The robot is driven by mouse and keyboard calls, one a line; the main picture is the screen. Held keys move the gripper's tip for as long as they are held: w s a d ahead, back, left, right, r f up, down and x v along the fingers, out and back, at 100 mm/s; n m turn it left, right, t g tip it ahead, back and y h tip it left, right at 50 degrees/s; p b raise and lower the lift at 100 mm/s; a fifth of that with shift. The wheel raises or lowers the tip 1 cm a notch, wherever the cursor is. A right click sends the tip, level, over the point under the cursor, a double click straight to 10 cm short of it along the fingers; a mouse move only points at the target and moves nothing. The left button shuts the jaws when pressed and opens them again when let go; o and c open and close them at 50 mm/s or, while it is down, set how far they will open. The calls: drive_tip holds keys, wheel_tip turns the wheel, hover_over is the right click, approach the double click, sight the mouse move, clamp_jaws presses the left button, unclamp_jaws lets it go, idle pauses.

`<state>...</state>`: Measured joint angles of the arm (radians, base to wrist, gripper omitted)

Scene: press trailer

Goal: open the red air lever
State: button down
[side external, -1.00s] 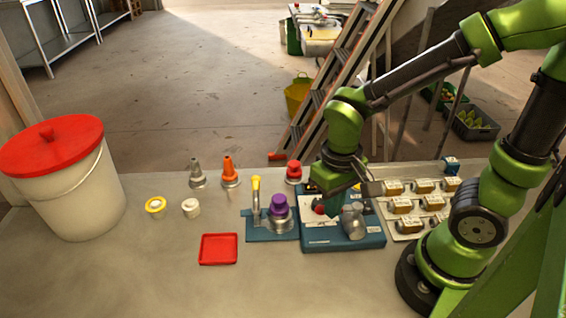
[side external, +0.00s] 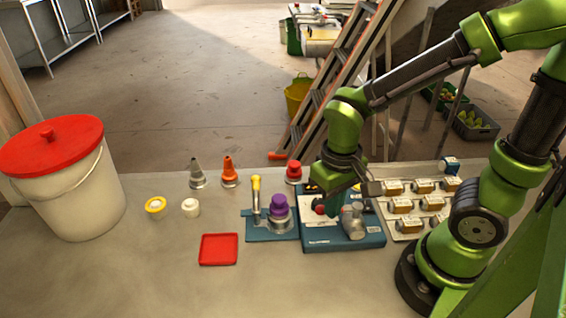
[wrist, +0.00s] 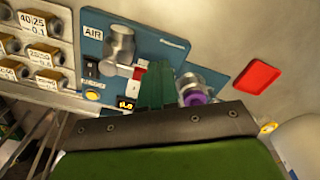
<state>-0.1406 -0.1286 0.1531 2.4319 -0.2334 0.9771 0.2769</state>
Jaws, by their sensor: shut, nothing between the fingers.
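The blue air panel (side external: 345,244) lies on the bench, marked AIR in the wrist view (wrist: 91,45). A grey metal valve body (wrist: 121,45) stands on it and also shows in the side view (side external: 353,222). The red lever (side external: 320,210) shows as a small red part beside the valve body in the wrist view (wrist: 142,65), partly hidden by my fingers. My gripper (wrist: 158,80) is shut and empty, with its green fingers close beside the red part. I cannot tell whether they touch it. In the side view my gripper (side external: 334,205) is low over the panel.
A blue fixture (side external: 262,228) with a purple-topped part (side external: 279,207) and a yellow-handled lever (side external: 256,190) adjoins the panel. A tray of labelled blocks (side external: 410,218) is at right. A red tray (side external: 218,249) lies at front left.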

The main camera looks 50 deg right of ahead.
drive_tip(key=shift+f, duration=0.1)
drive_tip(key=shift+f, duration=0.55)
drive_tip(key=shift+s+a, duration=0.3)
drive_tip(key=shift+s, duration=0.1)
wheel_tip(320, 180, up, 10)
drive_tip(key=shift+w, duration=0.15)
idle(0.4)
drive_tip(key=w+d+r+m+t+y, duration=0.1)
drive_tip(key=d+r+t+y, duration=0.1)
drive_tip(key=d+r+t, duration=0.2)
drive_tip(key=t, duration=0.3)
drive_tip(key=shift+w+d+r, duration=0.25)
drive_tip(key=shift+r, duration=0.15)
